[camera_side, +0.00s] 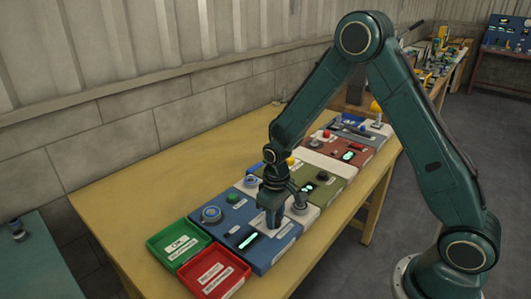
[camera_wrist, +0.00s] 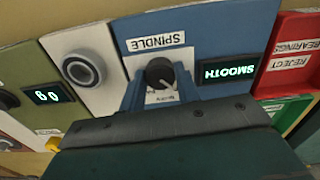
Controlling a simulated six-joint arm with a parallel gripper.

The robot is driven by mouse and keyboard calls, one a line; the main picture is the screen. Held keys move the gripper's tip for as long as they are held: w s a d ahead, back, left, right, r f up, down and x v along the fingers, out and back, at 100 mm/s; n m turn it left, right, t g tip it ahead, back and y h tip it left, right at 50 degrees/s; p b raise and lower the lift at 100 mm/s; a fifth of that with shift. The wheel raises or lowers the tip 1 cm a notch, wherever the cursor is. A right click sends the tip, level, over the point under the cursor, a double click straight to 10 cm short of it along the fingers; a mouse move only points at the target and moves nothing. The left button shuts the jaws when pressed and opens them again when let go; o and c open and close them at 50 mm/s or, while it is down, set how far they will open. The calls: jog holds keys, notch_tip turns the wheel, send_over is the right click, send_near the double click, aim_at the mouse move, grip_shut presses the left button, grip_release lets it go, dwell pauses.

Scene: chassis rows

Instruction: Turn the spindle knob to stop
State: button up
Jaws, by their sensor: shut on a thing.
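The spindle knob (camera_wrist: 159,72) is a dark round knob with a white pointer mark. It sits on a blue panel (camera_wrist: 203,35) under an upside-down SPINDLE label in the wrist view. My gripper (camera_wrist: 160,88) has its blue fingers on either side of the knob and is shut on it. The pointer slants toward the lower right of the wrist view; the small label below the knob is partly hidden and I cannot read it. In the side view my gripper (camera_side: 272,215) points down at the blue panel and hides the knob.
A lit display (camera_wrist: 229,70) beside the knob reads SMOOTH. A grey round knob (camera_wrist: 82,69) is on the neighbouring white panel. A green tray (camera_side: 179,243) and a red tray (camera_side: 228,262) stand at the near end. The yellow table (camera_side: 115,210) is bare along the wall side.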

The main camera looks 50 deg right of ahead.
jog(key=shift+n, duration=0.9)
jog(key=o, duration=1)
jog(key=shift+r, duration=0.15)
notch_tip(320, 180, up, 14)
jog(key=shift+f, duration=0.15)
